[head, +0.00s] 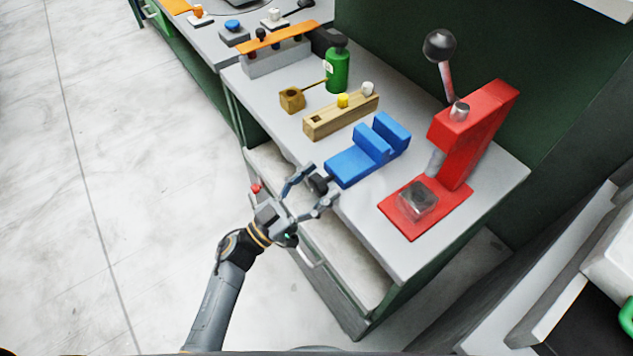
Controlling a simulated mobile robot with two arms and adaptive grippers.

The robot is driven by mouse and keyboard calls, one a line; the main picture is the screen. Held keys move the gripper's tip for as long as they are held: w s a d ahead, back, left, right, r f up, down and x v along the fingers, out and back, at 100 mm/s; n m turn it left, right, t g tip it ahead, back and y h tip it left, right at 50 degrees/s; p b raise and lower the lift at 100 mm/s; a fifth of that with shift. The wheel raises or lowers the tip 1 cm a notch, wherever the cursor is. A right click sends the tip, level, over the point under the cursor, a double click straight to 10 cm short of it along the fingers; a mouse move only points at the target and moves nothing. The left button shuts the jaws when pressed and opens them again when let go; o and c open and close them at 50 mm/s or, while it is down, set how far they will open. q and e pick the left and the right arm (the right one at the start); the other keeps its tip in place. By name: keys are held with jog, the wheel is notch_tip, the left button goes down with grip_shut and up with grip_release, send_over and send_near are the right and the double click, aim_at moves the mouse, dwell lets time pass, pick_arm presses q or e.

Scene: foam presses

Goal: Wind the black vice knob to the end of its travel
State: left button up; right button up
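The black vice knob (317,184) sticks out from the near left end of the blue vice (352,167), at the front edge of the grey bench. The vice has two raised blue jaws with a gap between them. My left gripper (315,188) comes in from the lower left. Its fingers are spread, one on each side of the knob. I cannot tell whether either finger touches it. My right gripper is out of view.
A red press (463,135) with a black ball lever stands right of the vice. An open drawer (345,260) juts out below my gripper.

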pick_arm(q)
jog(key=c, duration=0.9)
jog(key=m+g, duration=0.1)
jog(key=m, duration=0.1)
jog(key=shift+f+m+h+b, duration=0.1)
jog(key=shift+m+h+b, duration=0.2)
jog(key=shift+h, duration=0.1)
jog(key=shift+m+g, duration=0.5)
jog(key=shift+m, duration=0.4)
jog(key=o, duration=1.2)
jog(key=shift+c, duration=0.2)
